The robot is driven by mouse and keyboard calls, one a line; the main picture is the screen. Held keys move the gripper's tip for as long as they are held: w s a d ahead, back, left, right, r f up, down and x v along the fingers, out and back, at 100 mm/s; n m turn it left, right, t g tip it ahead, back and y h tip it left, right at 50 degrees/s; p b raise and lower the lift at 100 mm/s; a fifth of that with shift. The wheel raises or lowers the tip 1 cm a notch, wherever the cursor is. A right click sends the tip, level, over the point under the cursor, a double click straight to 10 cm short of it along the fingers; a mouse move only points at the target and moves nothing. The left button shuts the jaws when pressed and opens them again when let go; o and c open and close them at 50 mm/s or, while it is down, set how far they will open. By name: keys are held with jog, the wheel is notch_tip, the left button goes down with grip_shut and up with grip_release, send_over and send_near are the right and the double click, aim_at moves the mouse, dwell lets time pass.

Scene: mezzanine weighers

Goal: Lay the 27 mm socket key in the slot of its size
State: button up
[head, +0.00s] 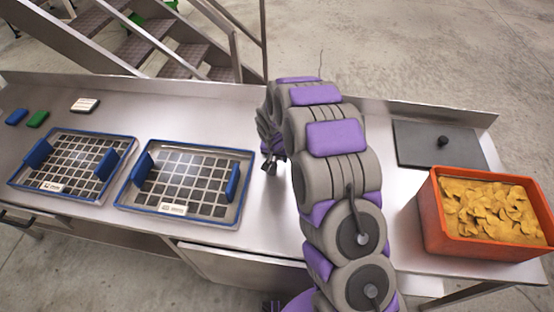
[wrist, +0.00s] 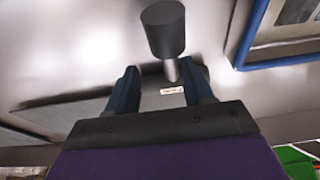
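In the wrist view a dark grey cylinder on a thinner stem (wrist: 163,30) shows just past my fingertips; it may be the socket key, but its size cannot be read. My gripper (wrist: 160,82) is open, its two dark blue fingers apart. The stem lies in line with the gap, clear of the left finger and close to the right one. In the head view my gripper (head: 271,163) is low over the bench, right of the trays, and the key cannot be made out. Two blue-rimmed trays, a left one (head: 43,187) and a right one (head: 172,208), have grids of dark squares.
The steel bench (head: 215,117) has a raised back edge. An orange bin (head: 465,247) of yellow pieces stands right, near a grey plate with a black knob (head: 442,141). Blue (head: 16,117) and green (head: 37,119) blocks lie left. Bench between right tray and arm is clear.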

jog(key=shift+w+a+f, duration=0.2)
jog(key=shift+a+f, duration=0.6)
jog(key=shift+a, duration=0.6)
jog(key=shift+c, duration=0.7)
jog(key=shift+d+r, duration=0.1)
jog(key=shift+d, duration=1)
jog(key=c, duration=0.6)
jog(key=shift+c, duration=0.7)
jog(key=shift+a, duration=0.2)
grip_shut()
jog(key=shift+s+a, duration=0.1)
jog(key=shift+a, duration=0.45)
